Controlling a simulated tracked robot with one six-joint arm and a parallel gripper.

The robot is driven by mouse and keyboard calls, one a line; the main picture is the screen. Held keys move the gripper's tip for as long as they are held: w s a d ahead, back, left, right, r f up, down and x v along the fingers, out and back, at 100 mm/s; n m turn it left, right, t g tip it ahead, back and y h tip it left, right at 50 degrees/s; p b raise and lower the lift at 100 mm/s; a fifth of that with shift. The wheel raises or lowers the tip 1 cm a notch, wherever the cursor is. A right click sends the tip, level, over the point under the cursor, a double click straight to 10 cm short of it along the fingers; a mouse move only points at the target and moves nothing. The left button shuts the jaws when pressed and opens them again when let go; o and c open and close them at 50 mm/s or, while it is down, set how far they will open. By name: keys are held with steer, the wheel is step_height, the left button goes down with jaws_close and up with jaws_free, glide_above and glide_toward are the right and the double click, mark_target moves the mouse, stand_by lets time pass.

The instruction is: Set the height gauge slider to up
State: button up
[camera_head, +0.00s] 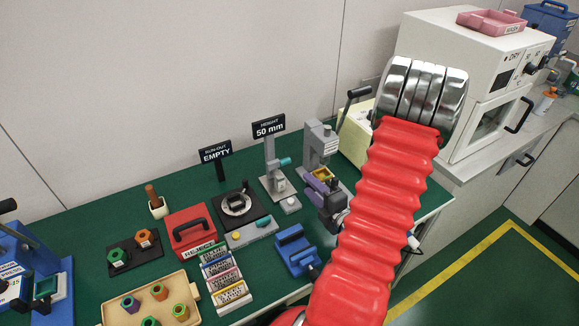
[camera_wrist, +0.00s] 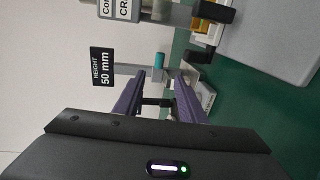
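The height gauge (camera_head: 271,168) is a grey upright post on a pale base, with a teal slider handle (camera_head: 284,161) sticking out to the right, partway up the post. Its black sign (camera_head: 268,127) reads HEIGHT 50 mm. My gripper (camera_head: 312,180) has purple fingers and is to the right of the gauge, apart from it in the head view. In the wrist view, my gripper (camera_wrist: 155,80) is open, with the teal handle (camera_wrist: 158,61) ahead between the fingertips and apparently not held. The fingers hide part of the gauge's base in that view.
A grey press (camera_head: 319,146) with a yellow block stands close behind my gripper. A run-out stand (camera_head: 237,205) with an EMPTY sign is left of the gauge. A blue vise (camera_head: 293,250) is in front. A red box (camera_head: 190,230) stands farther left.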

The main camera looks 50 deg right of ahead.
mark_target(287, 163)
steer(key=x, duration=1.3)
steer(key=shift+w+f, duration=0.1)
steer(key=shift+w, duration=0.15)
steer(key=shift+s, duration=0.1)
jaws_close()
